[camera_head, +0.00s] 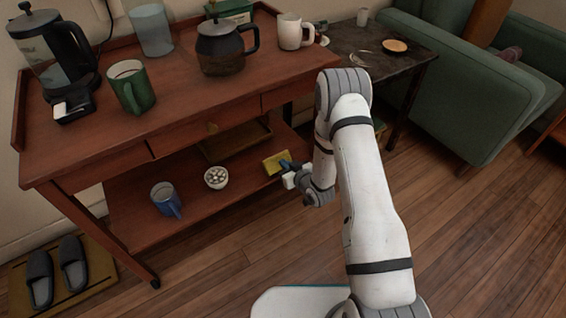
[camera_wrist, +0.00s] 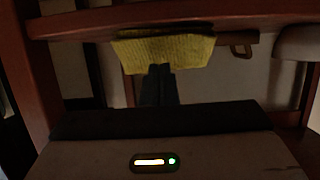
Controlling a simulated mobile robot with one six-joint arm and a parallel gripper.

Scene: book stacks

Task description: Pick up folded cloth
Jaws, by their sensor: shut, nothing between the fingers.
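The folded cloth (camera_head: 274,162) is yellow and lies on the lower shelf of the wooden cart, near its right end. In the wrist view the cloth (camera_wrist: 185,50) spans the upper middle, with a ribbed weave. My gripper (camera_head: 285,165) is at the cloth's right side in the head view. In the wrist view the dark fingers of my gripper (camera_wrist: 158,72) are together, with their tips at the cloth's edge. I cannot tell whether they touch it. No part of the cloth shows held between the fingers.
The lower shelf (camera_head: 130,205) also bears a blue mug (camera_head: 165,199), a small white bowl (camera_head: 216,178) and a brown tray (camera_head: 236,142). The cart's top (camera_head: 185,118) overhangs this shelf. The wooden floor (camera_head: 440,235) in front is mostly clear.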

